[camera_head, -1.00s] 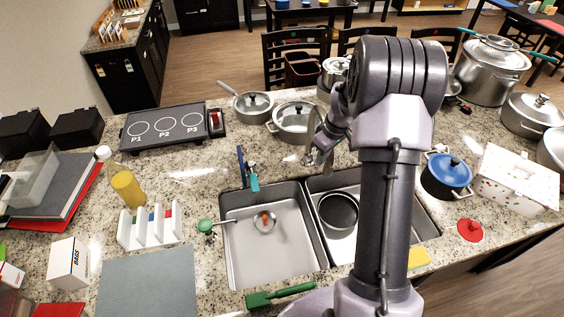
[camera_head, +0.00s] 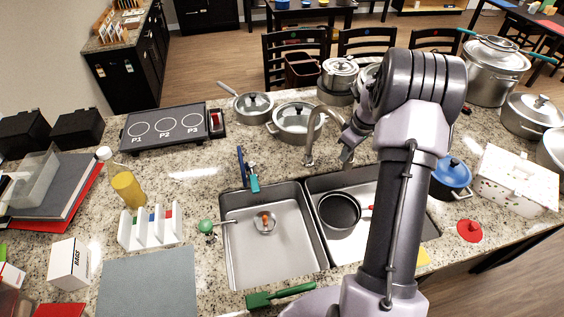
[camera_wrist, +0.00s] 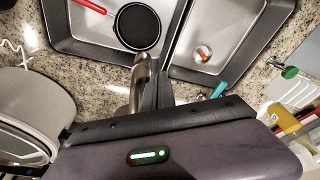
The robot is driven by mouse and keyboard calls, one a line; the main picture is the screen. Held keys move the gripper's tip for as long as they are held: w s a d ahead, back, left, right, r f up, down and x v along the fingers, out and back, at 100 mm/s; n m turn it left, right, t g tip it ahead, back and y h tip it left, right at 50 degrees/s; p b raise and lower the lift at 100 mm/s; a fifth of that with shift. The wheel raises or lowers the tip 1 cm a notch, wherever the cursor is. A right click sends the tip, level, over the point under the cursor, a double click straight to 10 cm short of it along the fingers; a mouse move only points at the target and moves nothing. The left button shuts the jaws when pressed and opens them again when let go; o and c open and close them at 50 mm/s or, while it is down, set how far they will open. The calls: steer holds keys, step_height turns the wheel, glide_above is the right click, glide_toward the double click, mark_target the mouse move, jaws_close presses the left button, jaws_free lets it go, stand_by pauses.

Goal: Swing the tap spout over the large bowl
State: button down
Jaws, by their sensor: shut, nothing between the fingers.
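The sink has two bowls. The left bowl (camera_head: 252,252) holds a small strainer, and the right bowl (camera_head: 341,249) holds a dark round pan (camera_head: 340,210). My arm covers part of the right bowl, so I cannot compare their sizes surely. The metal tap spout (camera_head: 311,133) arches up behind the sink and bends right towards my gripper. In the wrist view the spout (camera_wrist: 140,85) lies close beside my shut fingers, its end near the pan and the right bowl's rim. My gripper (camera_head: 346,154) is shut and empty beside the spout; contact is unclear. The fingers (camera_wrist: 158,78) show in the wrist view.
Pots (camera_head: 295,123) stand behind the tap, and a blue-lidded pot (camera_head: 451,176) stands right of my arm. A blue-handled brush (camera_head: 252,182) lies behind the left bowl. A green-handled tool (camera_head: 280,295) lies at the front edge. The counter left of the sink is partly clear.

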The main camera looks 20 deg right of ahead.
steer(key=shift+d, duration=0.15)
steer(key=shift+d, duration=1.8)
step_height(320, 180, up, 8)
steer(key=s+p, duration=0.1)
steer(key=p, duration=0.3)
steer(key=shift+s+d+p, duration=0.25)
steer(key=shift+s+p, duration=0.05)
steer(key=shift+f, duration=0.1)
